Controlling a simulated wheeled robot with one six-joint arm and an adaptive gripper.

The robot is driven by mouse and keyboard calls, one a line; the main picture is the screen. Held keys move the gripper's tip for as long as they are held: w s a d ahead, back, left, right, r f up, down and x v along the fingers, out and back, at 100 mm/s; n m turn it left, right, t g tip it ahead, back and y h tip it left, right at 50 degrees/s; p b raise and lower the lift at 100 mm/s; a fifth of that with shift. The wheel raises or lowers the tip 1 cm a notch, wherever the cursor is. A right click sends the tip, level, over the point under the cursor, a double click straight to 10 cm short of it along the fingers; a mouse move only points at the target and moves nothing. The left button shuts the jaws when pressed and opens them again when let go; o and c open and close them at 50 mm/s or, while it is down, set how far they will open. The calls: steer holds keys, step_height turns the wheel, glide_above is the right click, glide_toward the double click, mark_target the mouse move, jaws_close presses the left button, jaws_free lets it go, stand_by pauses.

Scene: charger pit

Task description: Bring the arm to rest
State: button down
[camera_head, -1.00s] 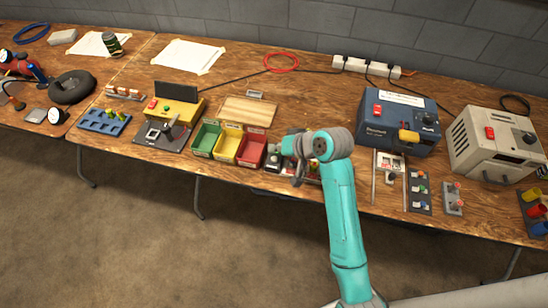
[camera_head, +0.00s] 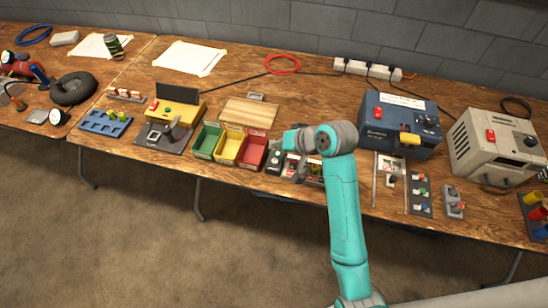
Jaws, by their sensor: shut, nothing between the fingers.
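The wooden bench (camera_head: 330,102) carries green (camera_head: 207,140), yellow (camera_head: 229,147) and red (camera_head: 252,151) bins. A blue power unit (camera_head: 398,122) and a beige unit (camera_head: 492,146) stand right. A yellow-black device (camera_head: 177,110) stands left. The floor in front is clear.

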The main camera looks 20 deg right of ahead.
steer(key=shift+m+t+h, duration=0.4)
steer(key=shift+t+h, duration=0.5)
steer(key=s+f, duration=0.6)
steer(key=s+a+f, duration=0.1)
steer(key=s+f, duration=0.2)
steer(key=s, duration=0.1)
steer(key=s+f+t+h, duration=0.2)
steer(key=s, duration=1)
steer(key=s+r+n+t, duration=0.1)
steer(key=s+r+n, duration=0.1)
steer(key=s+r, duration=0.4)
steer(key=s+r+n+t, duration=0.1)
steer(key=s+r, duration=0.5)
steer(key=s, duration=0.8)
steer(key=shift+s+d+n+t+h, duration=0.3)
steer(key=shift+s+n+t+h, duration=0.1)
steer(key=shift+t, duration=0.1)
